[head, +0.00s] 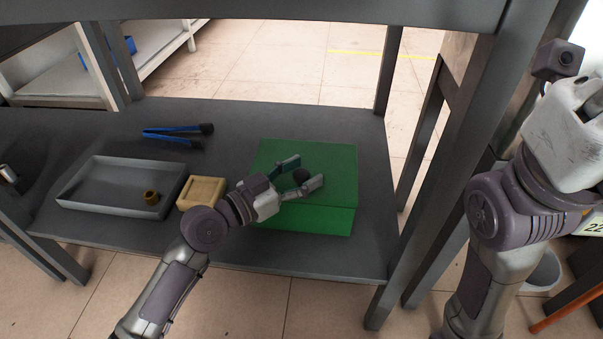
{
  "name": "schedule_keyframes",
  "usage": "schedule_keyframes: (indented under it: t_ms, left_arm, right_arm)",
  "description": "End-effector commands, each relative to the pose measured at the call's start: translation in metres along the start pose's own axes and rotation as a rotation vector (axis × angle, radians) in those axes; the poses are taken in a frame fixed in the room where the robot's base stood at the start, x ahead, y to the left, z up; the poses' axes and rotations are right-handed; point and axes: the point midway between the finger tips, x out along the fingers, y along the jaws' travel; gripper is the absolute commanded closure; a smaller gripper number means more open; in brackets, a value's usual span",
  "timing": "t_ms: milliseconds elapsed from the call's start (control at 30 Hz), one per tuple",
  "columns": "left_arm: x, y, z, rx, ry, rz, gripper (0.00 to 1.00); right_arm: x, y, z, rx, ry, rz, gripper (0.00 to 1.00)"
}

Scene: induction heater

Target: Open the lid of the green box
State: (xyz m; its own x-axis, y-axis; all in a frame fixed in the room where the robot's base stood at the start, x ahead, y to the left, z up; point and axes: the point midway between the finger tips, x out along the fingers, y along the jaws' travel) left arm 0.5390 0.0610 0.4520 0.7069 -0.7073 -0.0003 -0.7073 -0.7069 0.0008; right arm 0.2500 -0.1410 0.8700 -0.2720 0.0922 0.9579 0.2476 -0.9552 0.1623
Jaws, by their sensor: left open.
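The green box (330,215) stands on the dark grey table at its right part, with its lid (330,160) shut. A round black knob (301,175) shows on the lid. My left gripper (305,172) is open over the lid, with one finger on the far side of the knob and one on the near side. I cannot tell whether the fingers touch the knob. My right arm stands at the right of the view, and its gripper does not show.
A grey tray (100,205) holding a small brass-coloured ring (151,197) lies at the left. A light wooden box (187,203) sits between tray and green box. Blue tongs (172,131) lie behind. A table leg (387,70) rises behind the box.

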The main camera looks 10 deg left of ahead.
Motion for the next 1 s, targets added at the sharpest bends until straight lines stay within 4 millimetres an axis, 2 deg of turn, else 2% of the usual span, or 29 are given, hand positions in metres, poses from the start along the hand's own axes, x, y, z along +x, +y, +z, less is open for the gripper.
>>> schedule_keyframes:
  t_ms: [267,600,633,1000]
  left_arm:
    - [0.0012,-0.0001,0.0000,0.001,-0.001,0.000,0.41]
    - [0.0010,-0.0001,0.0001,0.000,0.000,0.000,0.97]
    - [0.0009,-0.0002,0.0001,0.000,0.000,0.000,1.00]
    - [0.0037,-0.0031,-0.0027,-0.006,-0.007,-0.001,1.00]
  right_arm:
    - [0.0020,-0.0002,-0.0014,0.000,0.007,-0.002,0.60]
    - [0.0023,-0.0002,-0.0019,0.000,0.009,-0.002,0.60]
    - [0.0023,-0.0002,-0.0019,0.000,0.009,-0.002,0.60]
    - [0.0051,0.0008,-0.0006,0.000,0.007,0.000,0.60]
